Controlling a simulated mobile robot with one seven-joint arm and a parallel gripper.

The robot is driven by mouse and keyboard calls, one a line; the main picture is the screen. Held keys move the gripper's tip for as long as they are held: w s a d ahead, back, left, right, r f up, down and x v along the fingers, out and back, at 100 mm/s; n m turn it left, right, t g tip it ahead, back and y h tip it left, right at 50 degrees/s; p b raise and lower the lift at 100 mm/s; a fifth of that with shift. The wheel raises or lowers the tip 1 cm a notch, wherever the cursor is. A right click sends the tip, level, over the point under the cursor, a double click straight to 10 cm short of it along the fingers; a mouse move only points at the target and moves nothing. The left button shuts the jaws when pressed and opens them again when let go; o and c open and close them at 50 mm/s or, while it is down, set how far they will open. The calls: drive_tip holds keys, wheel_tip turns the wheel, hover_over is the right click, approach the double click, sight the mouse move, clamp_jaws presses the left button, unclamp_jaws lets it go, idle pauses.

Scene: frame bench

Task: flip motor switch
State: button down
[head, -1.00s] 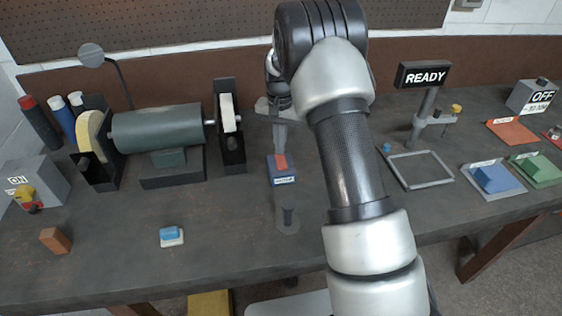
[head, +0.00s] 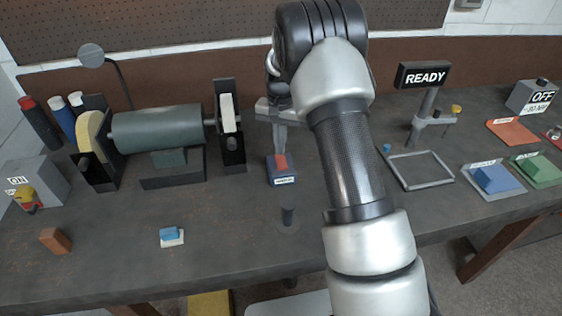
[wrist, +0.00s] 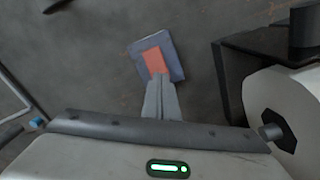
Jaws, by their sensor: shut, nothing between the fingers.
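The motor switch (head: 283,178) is a small dark blue box with a red rocker (head: 281,161) and a white label on its front, standing on the bench in the middle. My gripper (head: 281,151) is shut and empty, pointing down at the rocker. In the wrist view the shut fingertips (wrist: 158,78) reach the edge of the red rocker (wrist: 155,59); I cannot tell if they press on it. The box (wrist: 174,48) shows around the rocker. Which way the rocker is tilted is unclear.
A grinder (head: 157,128) with wheels at both ends stands left of the switch. A READY sign (head: 425,76) and a grey frame (head: 420,170) are to the right. The front left bench has a blue-and-white block (head: 171,237).

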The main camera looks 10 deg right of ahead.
drive_tip(key=shift+f+b, duration=0.55)
drive_tip(key=shift+f, duration=0.35)
idle(0.8)
drive_tip(key=shift+r+p, duration=2.1)
drive_tip(key=shift+r, duration=1.45)
drive_tip(key=shift+r, duration=0.1)
drive_tip(key=s+r+n+t, duration=0.3)
drive_tip(key=s+r, duration=1.2)
drive_tip(key=r, duration=0.5)
drive_tip(key=s+r+n+t, duration=0.1)
drive_tip(key=s+n+t, duration=0.1)
drive_tip(key=s, duration=1.7)
drive_tip(key=shift+r+n+t, duration=0.3)
drive_tip(key=shift+r+n, duration=0.1)
drive_tip(key=shift+n, duration=0.1)
